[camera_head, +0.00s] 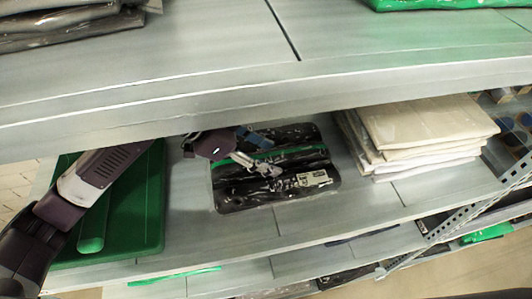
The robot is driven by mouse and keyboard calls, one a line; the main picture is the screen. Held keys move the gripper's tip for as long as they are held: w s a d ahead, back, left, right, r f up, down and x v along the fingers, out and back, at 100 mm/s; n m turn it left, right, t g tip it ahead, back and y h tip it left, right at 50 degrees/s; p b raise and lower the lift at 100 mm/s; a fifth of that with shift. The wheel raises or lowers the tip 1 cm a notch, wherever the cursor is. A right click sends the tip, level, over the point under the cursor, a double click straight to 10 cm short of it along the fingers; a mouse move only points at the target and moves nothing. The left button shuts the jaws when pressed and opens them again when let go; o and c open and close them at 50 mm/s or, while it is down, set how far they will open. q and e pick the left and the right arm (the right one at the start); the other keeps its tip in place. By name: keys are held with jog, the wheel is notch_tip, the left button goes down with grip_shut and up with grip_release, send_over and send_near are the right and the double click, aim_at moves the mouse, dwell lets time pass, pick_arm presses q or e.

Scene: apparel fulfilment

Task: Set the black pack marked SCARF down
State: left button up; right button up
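A black glossy pack (235,198) with a green stripe and a white printed label lies on the middle shelf; the label is too small to read. My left gripper (273,169) reaches in from the left, with its fingers over the middle of the pack. Gripper and wrist hide part of the pack. I cannot tell whether the fingers grip it or only touch it, or whether other packs lie under it. My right gripper is not in view.
On the same shelf (360,212), green packs (140,215) lie to the left and a stack of cream packs (425,125) to the right. The upper shelf edge (250,97) runs close above my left gripper. A perforated metal post (470,205) stands at right.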

pick_arm(q)
jog(key=shift+r, duration=0.1)
jog(key=shift+a+r, duration=0.15)
jog(key=b+v, duration=0.1)
jog(key=v, duration=0.5)
jog(key=shift+a+r, duration=0.15)
jog(key=shift+s+a+r+b, duration=0.1)
jog(key=shift+a+r+b, duration=0.1)
jog(key=shift+r+b, duration=0.1)
jog(key=shift+s, duration=0.1)
